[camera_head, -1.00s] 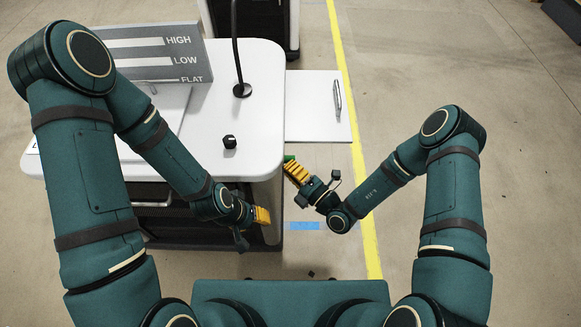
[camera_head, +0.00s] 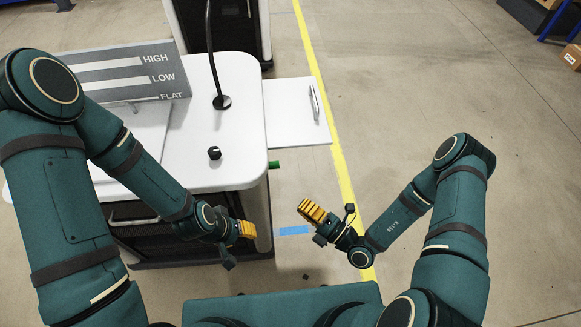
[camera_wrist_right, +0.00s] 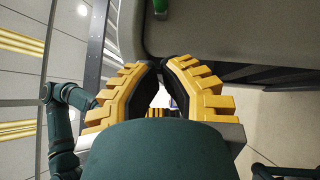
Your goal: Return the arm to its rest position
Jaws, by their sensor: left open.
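My right gripper (camera_head: 312,211) hangs over the floor to the right of the white-topped cabinet, apart from it. In the right wrist view its yellow fingers (camera_wrist_right: 160,68) converge, their dark pads meeting near the tips, with nothing seen between them. A small green part (camera_head: 273,164) sticks out of the cabinet's side; it also shows at the top of the right wrist view (camera_wrist_right: 161,8). My left gripper (camera_head: 248,229) is open in front of the cabinet's front right corner; nothing is seen in it.
The white-topped cabinet (camera_head: 235,150) carries a black knob (camera_head: 214,153), a black stalk (camera_head: 221,102) and a grey HIGH/LOW/FLAT sign (camera_head: 130,78). A white side panel with a handle (camera_head: 290,112) projects right. Blue tape (camera_head: 294,231) marks the floor.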

